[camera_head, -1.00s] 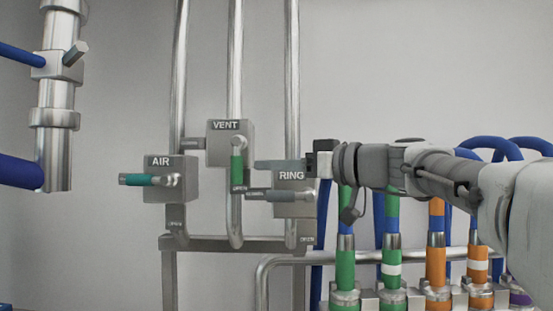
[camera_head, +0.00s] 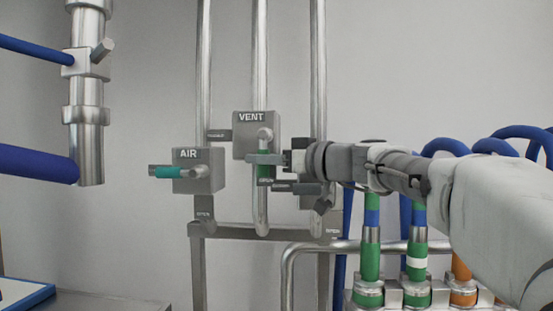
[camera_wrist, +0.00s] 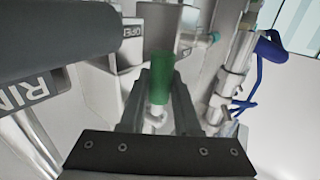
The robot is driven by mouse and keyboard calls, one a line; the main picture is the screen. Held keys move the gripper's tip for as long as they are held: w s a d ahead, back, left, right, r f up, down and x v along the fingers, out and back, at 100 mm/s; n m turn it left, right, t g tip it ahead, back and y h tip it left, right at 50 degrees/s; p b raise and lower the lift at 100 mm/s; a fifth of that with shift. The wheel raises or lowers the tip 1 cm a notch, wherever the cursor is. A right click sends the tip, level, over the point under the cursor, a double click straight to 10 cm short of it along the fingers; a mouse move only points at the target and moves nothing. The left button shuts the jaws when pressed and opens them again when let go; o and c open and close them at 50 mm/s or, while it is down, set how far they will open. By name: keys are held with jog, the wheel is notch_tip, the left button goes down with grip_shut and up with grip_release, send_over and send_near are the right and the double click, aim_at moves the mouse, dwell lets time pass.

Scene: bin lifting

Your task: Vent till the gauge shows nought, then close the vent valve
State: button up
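The VENT valve (camera_head: 242,146) is a grey box on the middle pipe, its green-gripped lever (camera_head: 265,172) hanging straight down towards an OPEN label. My gripper (camera_head: 265,159) reaches in from the right with its fingers at this lever. In the wrist view, the green lever (camera_wrist: 161,85) stands between the two fingers (camera_wrist: 160,100); I cannot tell whether they press on it. No gauge face is readable in either view.
The AIR valve (camera_head: 205,170) is left of VENT, with its teal lever pointing left. The RING valve (camera_head: 308,200) is low right, mostly behind my gripper; its lever points left just below my fingers. Coloured hose fittings (camera_head: 370,260) stand at lower right.

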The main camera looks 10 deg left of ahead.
grip_shut()
dwell(1.1)
